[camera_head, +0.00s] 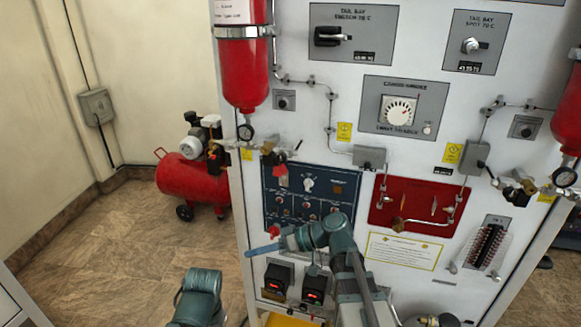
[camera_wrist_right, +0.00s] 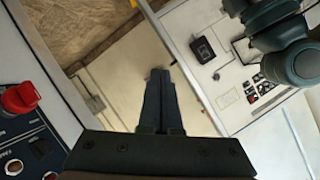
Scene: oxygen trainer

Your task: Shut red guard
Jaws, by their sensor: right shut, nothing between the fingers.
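A small red part that looks like the guard (camera_head: 281,170) shows at the upper left of the dark blue panel (camera_head: 270,200) in the head view. It appears raised, but it is too small to be sure. A red knob-like part (camera_head: 274,231) sits at the panel's lower left edge. A red part (camera_wrist_right: 20,97) also shows on the blue panel at the left of the right wrist view; I cannot tell which one it is. My right gripper (camera_head: 250,252) is shut and empty, pointing left below the panel, apart from the guard. Its shut fingers fill the middle of the wrist view (camera_wrist_right: 160,75). My left gripper is out of view.
A dark red panel (camera_head: 385,217) with brass fittings is right of the blue one. Red cylinders (camera_head: 245,75) and pipes stand out from the white cabinet. Two black units (camera_head: 313,291) with red displays are below. A red compressor (camera_head: 195,180) stands on the floor left.

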